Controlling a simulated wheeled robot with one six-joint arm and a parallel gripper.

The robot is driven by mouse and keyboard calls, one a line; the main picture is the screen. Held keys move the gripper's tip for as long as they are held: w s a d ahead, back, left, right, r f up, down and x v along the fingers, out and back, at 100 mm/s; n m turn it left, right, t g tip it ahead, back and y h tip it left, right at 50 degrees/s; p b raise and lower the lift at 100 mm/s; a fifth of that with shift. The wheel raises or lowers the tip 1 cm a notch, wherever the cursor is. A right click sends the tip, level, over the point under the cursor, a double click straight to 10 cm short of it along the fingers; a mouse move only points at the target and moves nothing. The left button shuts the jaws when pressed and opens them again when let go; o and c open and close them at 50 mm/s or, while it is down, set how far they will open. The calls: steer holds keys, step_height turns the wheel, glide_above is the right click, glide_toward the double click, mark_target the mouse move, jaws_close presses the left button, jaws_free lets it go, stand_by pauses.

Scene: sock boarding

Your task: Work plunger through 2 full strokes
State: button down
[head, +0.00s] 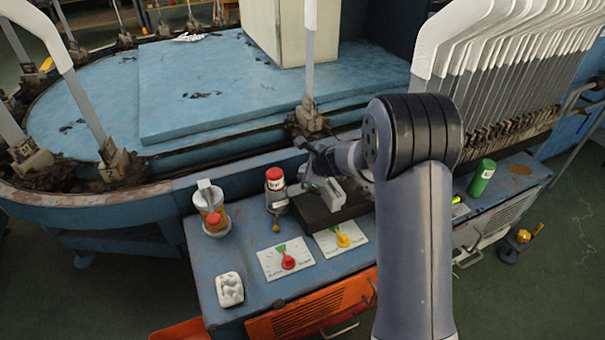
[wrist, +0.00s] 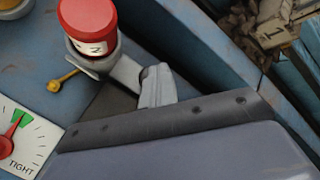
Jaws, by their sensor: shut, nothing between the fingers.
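A small upright red-capped unit (head: 275,180) with a white label stands on the blue bench, with a yellow-knobbed lever at its front. In the wrist view the red cap (wrist: 88,18) is at the upper left. A jar with amber contents (head: 211,205), a red knob and a grey upper part stands to its left. I cannot tell which of these carries the plunger. My gripper (head: 318,187) is shut and empty, just right of the red-capped unit. In the wrist view pale grey finger parts (wrist: 155,86) show close beside it; contact cannot be judged.
Two dial cards lie in front, one with a red pointer (head: 288,261) and one with a yellow pointer (head: 343,239). A white lumpy block (head: 229,290) is front left. A green can (head: 481,178) stands right. A machine rim with upright sock forms (head: 309,50) is behind.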

steer(key=shift+f+b, duration=0.55)
steer(key=shift+f, duration=0.15)
stand_by(0.5)
steer(key=shift+r+p, duration=1.55)
steer(key=shift+r, duration=0.25)
steer(key=shift+r, duration=0.1)
step_height(320, 180, up, 5)
steer(key=p, duration=0.4)
stand_by(0.8)
